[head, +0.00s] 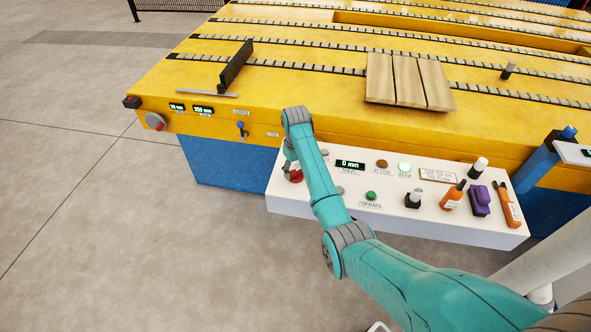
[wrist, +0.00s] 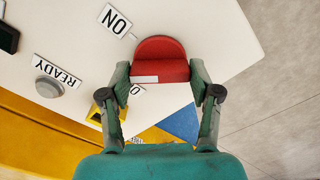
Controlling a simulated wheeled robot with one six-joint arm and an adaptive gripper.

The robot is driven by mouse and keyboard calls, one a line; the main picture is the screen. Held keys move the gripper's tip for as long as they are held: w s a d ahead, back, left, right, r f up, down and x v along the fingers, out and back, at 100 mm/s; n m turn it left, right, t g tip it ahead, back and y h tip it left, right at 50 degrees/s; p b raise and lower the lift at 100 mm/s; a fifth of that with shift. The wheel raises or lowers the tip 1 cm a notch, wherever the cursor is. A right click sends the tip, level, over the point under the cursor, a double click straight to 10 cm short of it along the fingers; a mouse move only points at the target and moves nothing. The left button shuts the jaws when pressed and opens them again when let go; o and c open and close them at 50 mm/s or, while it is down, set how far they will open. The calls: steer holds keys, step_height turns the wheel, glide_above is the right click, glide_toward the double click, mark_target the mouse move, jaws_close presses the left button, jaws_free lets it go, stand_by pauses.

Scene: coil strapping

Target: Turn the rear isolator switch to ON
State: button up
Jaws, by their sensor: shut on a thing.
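The red isolator switch (wrist: 162,60) sits between my fingers in the wrist view, with a white mark on its lower left edge. An ON label (wrist: 115,20) is beyond it on the panel. A second label (wrist: 136,88), showing only an O, is partly hidden by my left finger, close to the white mark. My gripper (wrist: 158,76) is shut on the red knob, a finger on either side.
The white control panel (head: 290,203) also carries a green FORWARD button (head: 371,196), a 0 mm display (head: 350,164), an orange bottle (head: 453,195) and a purple item (head: 480,200). The yellow table (head: 290,80) stands behind. The floor at left is clear.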

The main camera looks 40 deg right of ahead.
mark_target(296, 171)
steer(key=m, duration=0.4)
steer(key=shift+m, duration=2.5)
steer(key=o, duration=1.1)
steer(key=shift+o, duration=0.2)
steer(key=shift+r, duration=3.7)
